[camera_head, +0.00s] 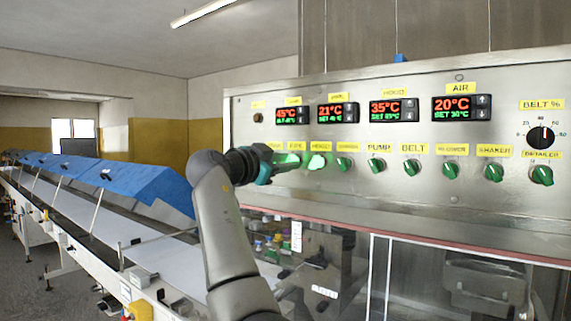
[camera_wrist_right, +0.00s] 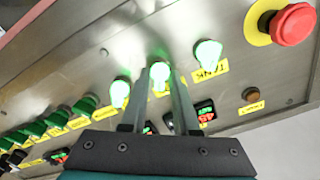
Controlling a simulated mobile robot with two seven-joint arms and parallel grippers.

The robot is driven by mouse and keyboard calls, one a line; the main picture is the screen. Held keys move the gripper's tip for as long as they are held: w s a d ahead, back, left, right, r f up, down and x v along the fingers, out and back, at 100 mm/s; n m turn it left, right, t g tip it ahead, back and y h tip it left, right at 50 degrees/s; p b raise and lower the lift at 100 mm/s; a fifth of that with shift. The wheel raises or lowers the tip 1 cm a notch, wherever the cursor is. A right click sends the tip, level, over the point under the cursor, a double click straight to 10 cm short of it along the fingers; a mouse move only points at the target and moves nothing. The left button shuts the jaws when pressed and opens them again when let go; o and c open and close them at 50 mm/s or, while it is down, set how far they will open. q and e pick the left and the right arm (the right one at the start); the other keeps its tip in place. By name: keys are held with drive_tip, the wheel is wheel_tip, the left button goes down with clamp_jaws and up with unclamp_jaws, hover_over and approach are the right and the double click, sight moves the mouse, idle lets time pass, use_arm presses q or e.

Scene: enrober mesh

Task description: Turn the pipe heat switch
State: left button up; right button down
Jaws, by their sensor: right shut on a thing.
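The pipe heat switch is a glowing green knob in the upper left of the control panel, under a yellow label. In the right wrist view the pipe switch (camera_wrist_right: 159,75) is lit between the fingertips of my right gripper (camera_wrist_right: 167,80), which is shut on it. In the head view my right gripper (camera_head: 276,163) reaches the panel from the left and covers much of that knob. Only a green glow shows past its fingertips. My left gripper is in neither view.
The metal panel (camera_head: 400,215) has a row of knobs close together. A lit knob (camera_head: 317,161) sits just right of the gripper, and a lit tank knob (camera_wrist_right: 208,54) and red stop button (camera_wrist_right: 293,24) are on the other side. A conveyor (camera_head: 95,205) runs at left.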

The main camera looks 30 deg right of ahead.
idle(0.4)
drive_tip(key=c, duration=0.9)
unclamp_jaws()
drive_tip(key=shift+a, duration=0.1)
drive_tip(key=b+v, duration=0.3)
drive_tip(key=v, duration=1.2)
drive_tip(key=shift+s, duration=0.1)
